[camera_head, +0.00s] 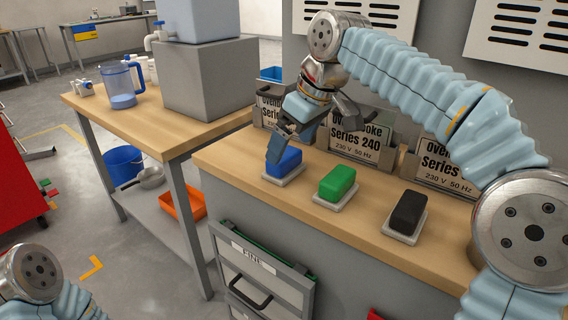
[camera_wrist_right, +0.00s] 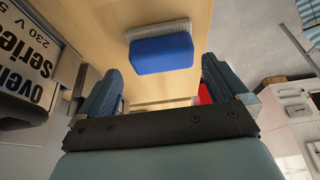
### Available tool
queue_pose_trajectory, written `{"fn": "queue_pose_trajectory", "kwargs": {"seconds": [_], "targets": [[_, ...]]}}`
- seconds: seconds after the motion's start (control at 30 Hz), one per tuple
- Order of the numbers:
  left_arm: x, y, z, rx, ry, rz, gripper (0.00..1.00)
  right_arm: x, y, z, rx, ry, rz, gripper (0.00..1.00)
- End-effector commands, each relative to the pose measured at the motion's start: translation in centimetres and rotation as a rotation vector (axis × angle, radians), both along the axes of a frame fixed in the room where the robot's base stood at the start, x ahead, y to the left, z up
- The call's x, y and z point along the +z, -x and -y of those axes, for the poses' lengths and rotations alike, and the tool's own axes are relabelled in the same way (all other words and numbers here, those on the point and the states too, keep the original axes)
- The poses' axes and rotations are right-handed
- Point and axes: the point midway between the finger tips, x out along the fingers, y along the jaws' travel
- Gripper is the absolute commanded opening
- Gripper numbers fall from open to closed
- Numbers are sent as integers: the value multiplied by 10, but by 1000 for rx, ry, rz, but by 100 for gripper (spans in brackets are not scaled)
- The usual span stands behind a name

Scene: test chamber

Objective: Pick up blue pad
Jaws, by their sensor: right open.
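The blue pad (camera_head: 285,161) sits on a small light base at the left end of a row on the wooden counter (camera_head: 245,160). In the right wrist view the blue pad (camera_wrist_right: 161,54) lies ahead of the fingers, between their lines and apart from them. My right gripper (camera_head: 287,140) is just above and beside the blue pad in the head view, and one finger overlaps the pad's upper left edge. In the right wrist view my right gripper (camera_wrist_right: 160,88) is open with nothing between its fingers. My left gripper is not in view; only part of my left arm shows at the lower left.
A green pad (camera_head: 337,182) and a black pad (camera_head: 408,211) stand right of the blue one. Printed signs (camera_head: 358,138) stand behind them. A grey box (camera_head: 209,80) and a pitcher (camera_head: 121,85) are on the table at left. A drawer (camera_head: 262,280) is below the counter.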

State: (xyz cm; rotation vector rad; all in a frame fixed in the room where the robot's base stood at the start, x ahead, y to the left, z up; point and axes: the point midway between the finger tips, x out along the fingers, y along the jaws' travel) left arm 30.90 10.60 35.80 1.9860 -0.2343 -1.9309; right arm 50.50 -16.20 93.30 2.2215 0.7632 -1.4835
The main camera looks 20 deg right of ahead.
Motion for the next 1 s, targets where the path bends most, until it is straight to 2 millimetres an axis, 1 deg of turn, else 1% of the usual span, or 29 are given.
{"fn": "queue_pose_trajectory", "kwargs": {"seconds": [0.07,0.23,0.33,0.43,0.6,0.63,0.8,0.9,1.0], "targets": [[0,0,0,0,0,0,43,-7,-1,-2,0,1,-3,100],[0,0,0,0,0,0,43,-33,-7,-9,2,1,-4,100],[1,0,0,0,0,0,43,-44,-11,-12,2,1,-3,100],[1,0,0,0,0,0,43,-49,-13,-14,0,0,-1,100],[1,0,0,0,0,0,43,-49,-13,-14,0,-1,-1,100],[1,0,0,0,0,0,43,-49,-13,-14,0,0,-1,98],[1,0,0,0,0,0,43,-49,-13,-14,0,0,-1,72],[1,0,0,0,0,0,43,-49,-13,-14,0,-1,-1,59],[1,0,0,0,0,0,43,-49,-13,-14,0,0,0,59]]}}
